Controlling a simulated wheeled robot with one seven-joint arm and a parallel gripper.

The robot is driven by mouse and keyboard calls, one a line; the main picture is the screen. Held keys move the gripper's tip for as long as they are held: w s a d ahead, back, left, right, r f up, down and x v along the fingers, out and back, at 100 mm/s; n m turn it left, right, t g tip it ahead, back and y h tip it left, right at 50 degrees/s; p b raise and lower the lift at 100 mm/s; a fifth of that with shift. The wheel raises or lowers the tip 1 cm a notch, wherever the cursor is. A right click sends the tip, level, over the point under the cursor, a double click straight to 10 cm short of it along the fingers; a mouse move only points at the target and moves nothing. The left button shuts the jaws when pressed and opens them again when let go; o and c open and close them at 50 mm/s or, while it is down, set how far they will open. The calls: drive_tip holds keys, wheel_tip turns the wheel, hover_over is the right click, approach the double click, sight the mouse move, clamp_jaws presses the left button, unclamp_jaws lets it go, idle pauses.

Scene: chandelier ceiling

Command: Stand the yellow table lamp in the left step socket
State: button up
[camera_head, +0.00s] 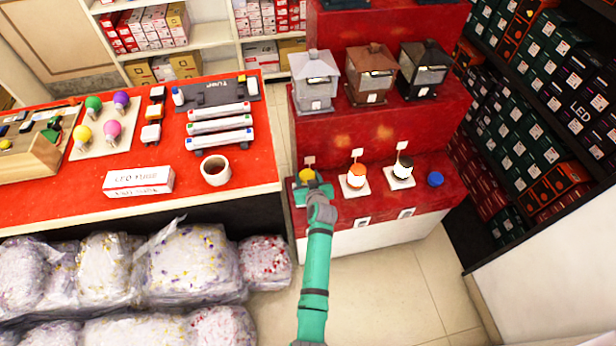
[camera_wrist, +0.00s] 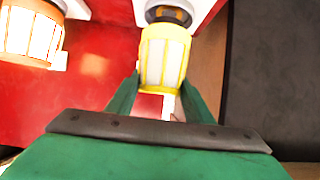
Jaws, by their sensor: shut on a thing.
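The yellow table lamp (camera_head: 306,175) is at the left end of the red display step, in line with an orange lamp (camera_head: 356,170) and a black-and-white lamp (camera_head: 403,166). My gripper (camera_head: 313,187) is shut on it. In the wrist view the yellow lamp (camera_wrist: 163,58) has a pale ribbed shade between my green fingers (camera_wrist: 160,84), with its dark end (camera_wrist: 169,14) over a white surface (camera_wrist: 203,8). The left socket is mostly hidden behind my gripper and the lamp. I cannot tell whether the lamp rests in it or is just above.
A blue round thing (camera_head: 435,179) sits at the step's right end. Three lanterns (camera_head: 314,80) stand on the step above. A red counter (camera_head: 240,170) with a cup (camera_head: 215,171) is to the left, and bagged goods (camera_head: 190,265) lie below it. Floor is clear at front right.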

drive_tip(key=shift+w+f, duration=0.1)
drive_tip(key=shift+f, duration=0.2)
idle(0.7)
drive_tip(key=shift+f, duration=0.1)
drive_tip(key=shift+f, duration=0.4)
idle(0.3)
drive_tip(key=o, duration=1.3)
drive_tip(key=v, duration=1.1)
drive_tip(key=shift+f, duration=0.1)
